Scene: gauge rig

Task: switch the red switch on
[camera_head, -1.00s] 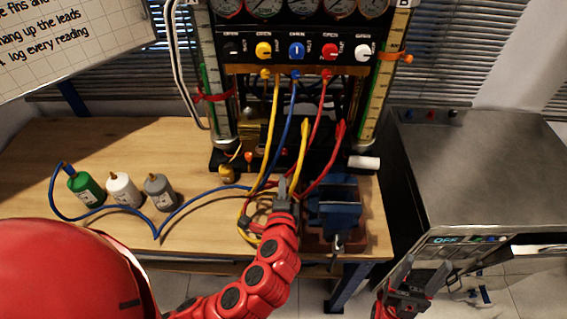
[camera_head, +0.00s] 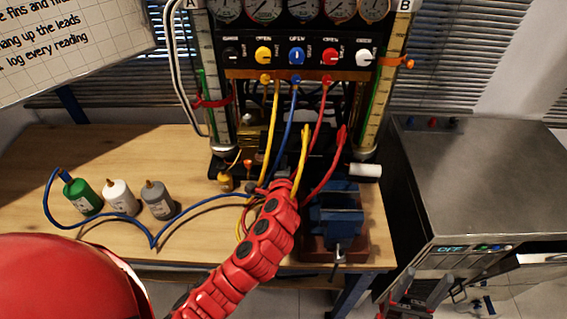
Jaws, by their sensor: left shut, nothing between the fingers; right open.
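A red knob (camera_head: 330,57) sits on the rig's black panel (camera_head: 350,36), in a row with other coloured knobs. A small orange-red piece (camera_head: 248,164) stands at the rig's base, left of my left wrist. My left gripper (camera_head: 284,178) is at the end of the red arm, low in front of the rig among the hoses. It is shut and empty, and the wrist hides most of its fingers. My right gripper (camera_head: 424,291) is open and empty at the lower right, in front of the grey cabinet.
Yellow, blue and red hoses (camera_head: 316,125) hang in front of the rig around my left wrist. A blue vice (camera_head: 336,215) stands close to its right. Green, white and grey bottles (camera_head: 120,196) stand on the wooden bench (camera_head: 110,150) at left. A metal cabinet (camera_head: 480,170) is at right.

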